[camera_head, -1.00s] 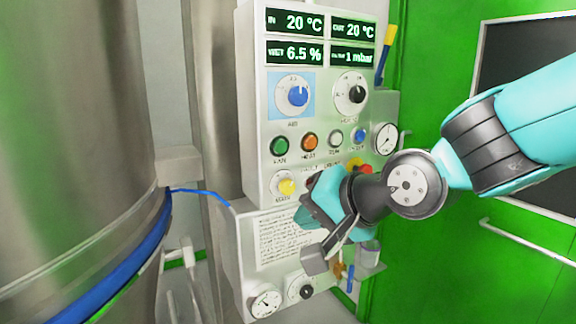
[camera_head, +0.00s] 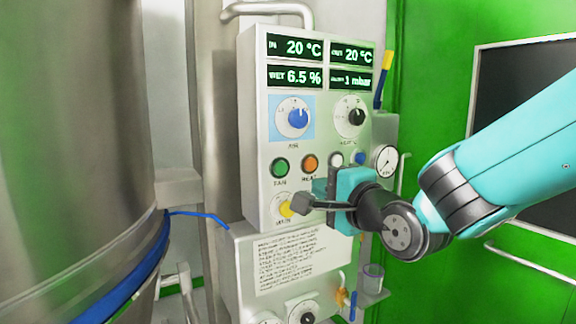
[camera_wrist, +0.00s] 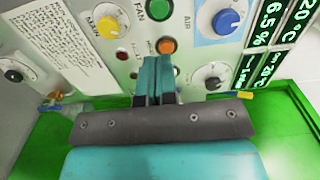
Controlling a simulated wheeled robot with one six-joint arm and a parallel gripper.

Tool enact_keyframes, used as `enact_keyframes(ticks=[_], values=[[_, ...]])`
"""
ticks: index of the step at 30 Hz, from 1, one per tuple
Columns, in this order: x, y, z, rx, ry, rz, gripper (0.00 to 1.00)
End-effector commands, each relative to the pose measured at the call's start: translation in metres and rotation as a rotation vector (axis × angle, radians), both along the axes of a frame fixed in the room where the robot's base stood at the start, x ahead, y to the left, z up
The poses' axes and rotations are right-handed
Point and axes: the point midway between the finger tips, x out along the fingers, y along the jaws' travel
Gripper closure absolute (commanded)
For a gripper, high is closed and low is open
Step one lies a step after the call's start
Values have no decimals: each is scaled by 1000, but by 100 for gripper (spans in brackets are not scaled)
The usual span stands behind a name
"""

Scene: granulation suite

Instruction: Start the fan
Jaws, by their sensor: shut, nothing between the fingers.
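The green FAN button (camera_head: 280,168) is on the control panel's front, left of the orange HEAT button (camera_head: 310,163). In the wrist view the FAN button (camera_wrist: 160,9) is at the top edge, beyond the fingertips. My gripper (camera_head: 320,187) is in front of the panel, below and right of the FAN button. It is shut and empty. In the wrist view its fingers (camera_wrist: 155,62) point at the panel, with the orange button just past their tips. I cannot tell whether they touch the panel. The displays read 20 °C, 6.5 % and 1 mbar.
A yellow MAIN knob (camera_head: 287,208) is below the FAN button. A blue AIR dial (camera_head: 297,119) and a black dial (camera_head: 355,117) are above. A large steel vessel (camera_head: 75,130) stands left. A round gauge (camera_head: 386,160) is at the panel's right side.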

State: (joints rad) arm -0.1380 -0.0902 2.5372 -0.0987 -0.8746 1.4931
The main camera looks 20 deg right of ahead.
Motion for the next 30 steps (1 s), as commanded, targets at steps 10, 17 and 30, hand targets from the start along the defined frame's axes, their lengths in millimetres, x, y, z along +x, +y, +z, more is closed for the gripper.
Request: enact_keyframes(ticks=[10,17,30], values=[[19,2,6,1,9,-5,100],[35,8,3,-2,10,7,100],[98,19,7,1,3,-4,100]])
